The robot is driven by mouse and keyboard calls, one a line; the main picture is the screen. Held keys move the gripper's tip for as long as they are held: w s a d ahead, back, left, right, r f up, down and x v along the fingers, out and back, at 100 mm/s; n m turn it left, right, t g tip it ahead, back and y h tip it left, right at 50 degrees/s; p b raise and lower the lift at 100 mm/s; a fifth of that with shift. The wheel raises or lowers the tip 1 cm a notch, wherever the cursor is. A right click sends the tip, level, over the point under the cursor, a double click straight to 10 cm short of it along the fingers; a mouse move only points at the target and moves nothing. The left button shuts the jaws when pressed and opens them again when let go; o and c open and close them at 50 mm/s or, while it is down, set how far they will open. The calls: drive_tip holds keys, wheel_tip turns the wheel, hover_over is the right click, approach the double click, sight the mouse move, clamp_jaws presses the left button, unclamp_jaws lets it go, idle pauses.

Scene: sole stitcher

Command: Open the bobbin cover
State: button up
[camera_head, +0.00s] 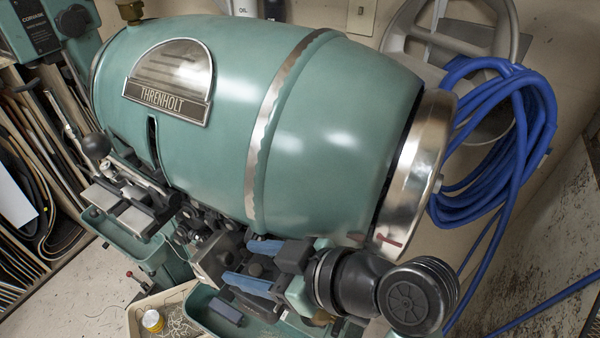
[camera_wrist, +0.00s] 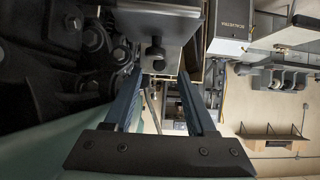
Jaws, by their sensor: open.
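The sole stitcher is a large teal, barrel-shaped machine (camera_head: 330,130) with a THRENHOLT plate. Below its body a grey metal block (camera_head: 214,256) shows, partly hidden by my gripper; it may carry the bobbin cover, but I cannot tell for sure. In the wrist view a grey metal plate (camera_wrist: 160,22) with a dark knob (camera_wrist: 154,52) lies just ahead of the fingertips. My gripper (camera_head: 237,260) is open, its two blue fingers pointing left at the block. In the wrist view the gripper (camera_wrist: 160,73) has nothing between its fingers; contact with the knob cannot be told.
Dark machine parts (camera_wrist: 90,38) crowd the left of the wrist view. A blue hose coil (camera_head: 500,140) hangs at right. Lever parts (camera_head: 130,195) stand left.

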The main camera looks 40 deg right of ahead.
drive_tip(key=p+v, duration=0.1)
drive_tip(key=v, duration=0.9)
